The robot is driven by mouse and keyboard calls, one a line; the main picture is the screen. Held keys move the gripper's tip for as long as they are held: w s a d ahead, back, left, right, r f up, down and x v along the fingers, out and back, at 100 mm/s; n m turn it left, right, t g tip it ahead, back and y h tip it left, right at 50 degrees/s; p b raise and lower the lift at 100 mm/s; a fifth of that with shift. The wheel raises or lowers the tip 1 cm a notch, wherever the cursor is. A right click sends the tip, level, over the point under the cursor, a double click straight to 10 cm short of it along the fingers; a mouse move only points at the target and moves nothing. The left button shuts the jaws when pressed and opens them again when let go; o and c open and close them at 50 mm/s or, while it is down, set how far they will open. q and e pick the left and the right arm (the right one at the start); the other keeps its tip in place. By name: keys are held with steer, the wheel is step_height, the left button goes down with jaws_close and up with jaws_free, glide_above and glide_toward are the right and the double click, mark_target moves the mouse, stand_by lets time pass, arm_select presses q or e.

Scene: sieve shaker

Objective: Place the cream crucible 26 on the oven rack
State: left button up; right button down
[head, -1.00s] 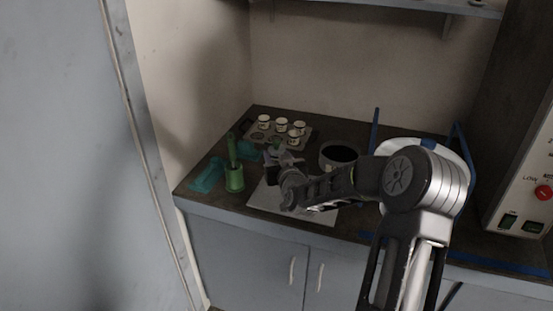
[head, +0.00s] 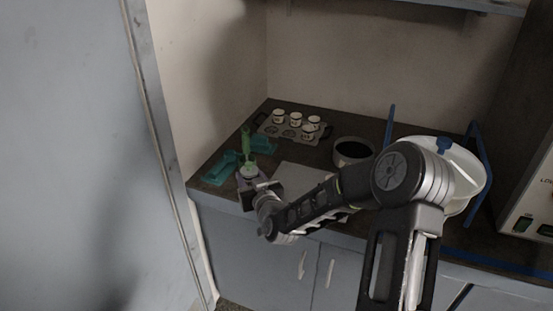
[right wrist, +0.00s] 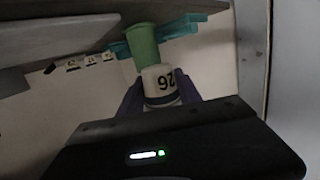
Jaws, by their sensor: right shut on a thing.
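The cream crucible 26 (right wrist: 160,82) shows in the right wrist view with its black number upside down. My right gripper (right wrist: 160,92) is shut on it, with a dark finger on each side. In the head view my right gripper (head: 252,182) is low over the counter's front left part, beside the green holder; the crucible is too small and dim to make out clearly there. The oven rack is not clearly visible in either view. My left gripper is not in view.
A tray (head: 265,128) with several cream crucibles stands at the back left. A green holder (right wrist: 142,42) is close behind the crucible. Teal pieces (head: 220,168), a dark round pot (head: 352,152), a pale sheet (head: 300,178) and a control-panel unit (head: 530,195) are on the counter.

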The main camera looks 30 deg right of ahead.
steer(key=s+a+f+n+y, duration=0.1)
steer(key=s+a, duration=0.1)
steer(key=a, duration=0.5)
steer(key=s+a+f+n+y, duration=0.1)
steer(key=s+a+f+y, duration=0.1)
steer(key=a, duration=0.6)
steer(key=shift+s+a+t, duration=0.25)
steer(key=shift+s+t, duration=0.05)
